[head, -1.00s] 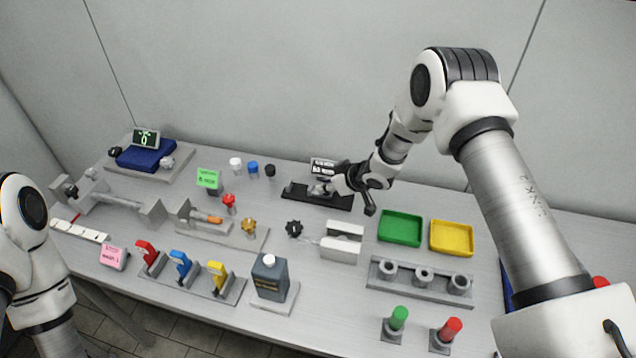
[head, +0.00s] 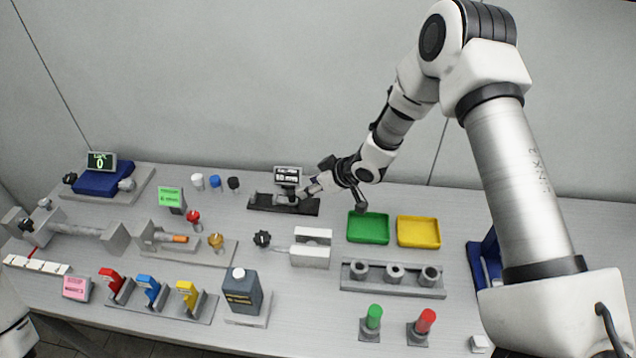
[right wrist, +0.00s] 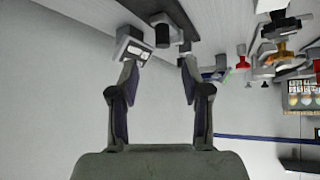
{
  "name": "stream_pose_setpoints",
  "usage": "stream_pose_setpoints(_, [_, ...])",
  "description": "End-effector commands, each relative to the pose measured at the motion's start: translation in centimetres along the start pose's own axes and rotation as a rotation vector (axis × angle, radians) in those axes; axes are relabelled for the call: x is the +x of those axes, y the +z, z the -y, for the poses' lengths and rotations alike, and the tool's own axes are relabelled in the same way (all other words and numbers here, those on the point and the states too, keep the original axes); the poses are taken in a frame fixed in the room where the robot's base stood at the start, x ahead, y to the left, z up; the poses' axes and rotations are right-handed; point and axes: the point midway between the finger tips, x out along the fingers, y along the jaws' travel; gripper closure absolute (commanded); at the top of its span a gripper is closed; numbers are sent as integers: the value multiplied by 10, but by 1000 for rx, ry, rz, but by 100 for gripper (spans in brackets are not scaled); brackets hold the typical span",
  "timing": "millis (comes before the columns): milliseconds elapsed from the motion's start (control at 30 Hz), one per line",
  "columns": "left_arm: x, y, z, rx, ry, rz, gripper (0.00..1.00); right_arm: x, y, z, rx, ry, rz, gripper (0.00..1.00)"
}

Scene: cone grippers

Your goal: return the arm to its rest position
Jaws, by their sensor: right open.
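My right arm reaches in from the right in the head view. Its gripper (head: 334,185) is open and empty near the black-based device with a small display (head: 287,175), above the back of the table. In the right wrist view the two fingers (right wrist: 160,68) stand apart with nothing between them; the small display box (right wrist: 133,48) and a dark cylinder (right wrist: 162,32) show beyond the tips. I cannot tell the exact gap between fingers and device. Only a bit of my left arm shows at the lower left; its gripper is out of view.
A grey block with round holders (head: 394,275), a dark bottle (head: 241,292), and green (head: 374,317) and red (head: 426,321) buttons stand nearer the front. A wall rises behind the table.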

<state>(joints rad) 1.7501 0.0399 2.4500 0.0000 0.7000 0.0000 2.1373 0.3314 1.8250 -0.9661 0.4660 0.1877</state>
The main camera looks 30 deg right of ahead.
Motion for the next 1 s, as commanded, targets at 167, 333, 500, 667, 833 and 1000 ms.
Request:
stream_pose_setpoints(167, [0,0,0,0,0,0,30,-31,0,-1,2,0,-1,52])
stream_pose_setpoints(333, [0,0,0,0,0,0,30,-37,1,0,0,0,-1,52])
stream_pose_setpoints(500, [0,0,0,0,0,0,30,-36,1,0,0,0,0,52])
stream_pose_setpoints(667, [0,0,0,0,0,0,30,-36,1,0,0,0,0,52])
stream_pose_setpoints(833, [-19,0,0,0,0,1,30,-50,-13,0,0,0,0,52])
stream_pose_setpoints(1000, [-56,0,0,0,0,0,30,-76,-39,0,0,0,0,52])
